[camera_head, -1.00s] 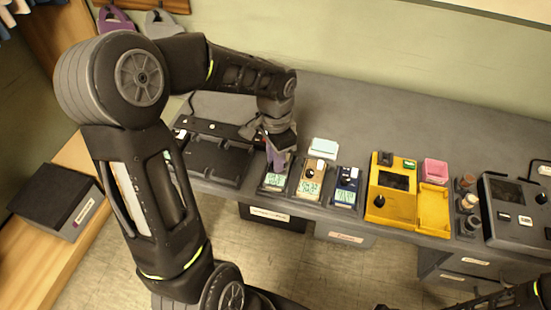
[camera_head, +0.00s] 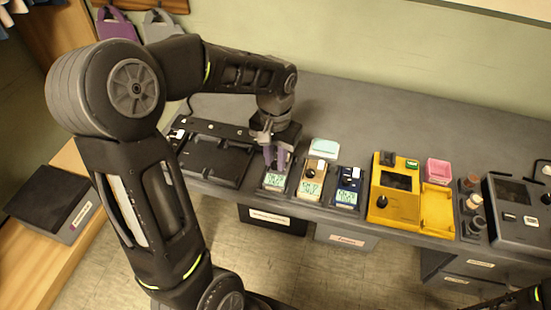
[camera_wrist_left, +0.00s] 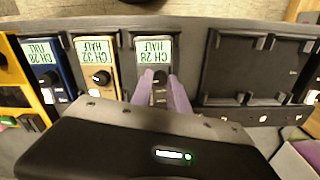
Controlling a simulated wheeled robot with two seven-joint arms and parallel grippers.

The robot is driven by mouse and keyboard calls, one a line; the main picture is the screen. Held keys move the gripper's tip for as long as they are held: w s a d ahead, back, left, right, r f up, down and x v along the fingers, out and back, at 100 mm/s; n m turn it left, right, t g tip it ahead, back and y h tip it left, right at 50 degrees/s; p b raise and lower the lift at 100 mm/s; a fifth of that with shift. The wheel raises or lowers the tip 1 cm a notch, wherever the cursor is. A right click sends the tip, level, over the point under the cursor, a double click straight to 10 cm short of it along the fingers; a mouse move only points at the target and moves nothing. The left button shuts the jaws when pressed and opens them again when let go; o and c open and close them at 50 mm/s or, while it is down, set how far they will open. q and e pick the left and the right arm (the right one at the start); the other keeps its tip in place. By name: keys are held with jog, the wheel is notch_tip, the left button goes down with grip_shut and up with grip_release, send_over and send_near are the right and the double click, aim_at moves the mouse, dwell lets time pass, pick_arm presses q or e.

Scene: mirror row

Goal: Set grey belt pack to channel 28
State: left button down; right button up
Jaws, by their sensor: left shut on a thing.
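The grey belt pack (camera_head: 276,180) stands leftmost of three belt packs in the head view. In the wrist view its lit display (camera_wrist_left: 154,50) appears upside down and seems to read CH 28. My left gripper (camera_head: 277,160) is over this pack, with its purple fingers pointing down at the knob. In the wrist view the fingers of the left gripper (camera_wrist_left: 161,82) lie either side of the dark knob (camera_wrist_left: 160,76) and are shut on it. The fingers partly hide the knob.
A gold belt pack (camera_head: 312,182) and a blue belt pack (camera_head: 347,188) stand close to the right. Further right is a yellow unit (camera_head: 381,207). A black tray (camera_head: 215,157) lies to the left.

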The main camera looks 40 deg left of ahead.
aim_at(275, 163)
dwell(0.3)
pick_arm(q)
jog(key=c, duration=1.3)
grip_release()
jog(key=shift+o, duration=0.2)
notch_tip(275, 163, up, 8)
jog(key=shift+f, duration=0.1)
